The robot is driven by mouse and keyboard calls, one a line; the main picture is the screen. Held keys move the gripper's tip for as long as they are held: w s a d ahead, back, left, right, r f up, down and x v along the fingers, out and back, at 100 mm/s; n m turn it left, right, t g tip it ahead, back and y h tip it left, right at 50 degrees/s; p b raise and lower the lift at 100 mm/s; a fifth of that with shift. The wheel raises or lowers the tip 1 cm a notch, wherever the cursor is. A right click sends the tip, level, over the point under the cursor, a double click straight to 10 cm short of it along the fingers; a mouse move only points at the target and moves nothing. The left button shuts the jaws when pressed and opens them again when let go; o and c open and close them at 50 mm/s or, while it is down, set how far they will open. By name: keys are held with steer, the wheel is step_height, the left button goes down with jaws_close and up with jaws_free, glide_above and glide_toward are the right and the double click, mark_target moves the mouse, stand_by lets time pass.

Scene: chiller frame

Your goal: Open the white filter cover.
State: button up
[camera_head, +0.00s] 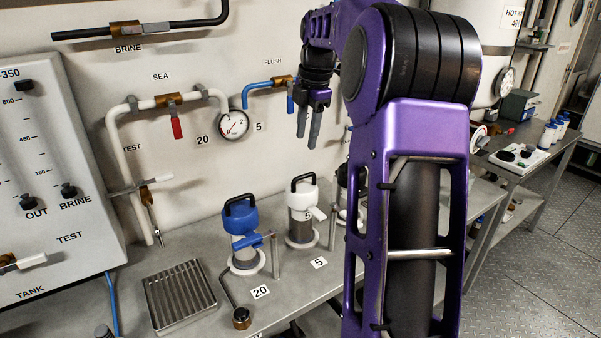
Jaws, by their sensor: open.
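The white filter cover (302,192) is a white cap with a black loop handle. It sits on top of the filter housing (300,228) marked 5 on the grey bench. A white lever sticks out at its right side. My gripper (308,132) is open and empty, pointing down. It appears above the white cover in the picture and apart from it; its exact distance is unclear. My purple arm hides what lies right of the filters.
A blue-capped filter (241,220) marked 20 stands just left, with a blue lever. Thin upright posts stand beside both filters. A metal drain grate (180,296) lies further left. A gauge (233,124) and pipes with a red-handled valve (177,127) line the wall.

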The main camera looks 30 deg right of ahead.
mark_target(301, 176)
steer(key=f, duration=0.3)
steer(key=w+f+b, duration=0.1)
steer(key=f, duration=0.3)
steer(key=w+f, duration=0.1)
steer(key=f, duration=0.3)
steer(key=shift+w+a, duration=0.1)
steer(key=shift+r, duration=0.1)
jaws_close()
stand_by(0.9)
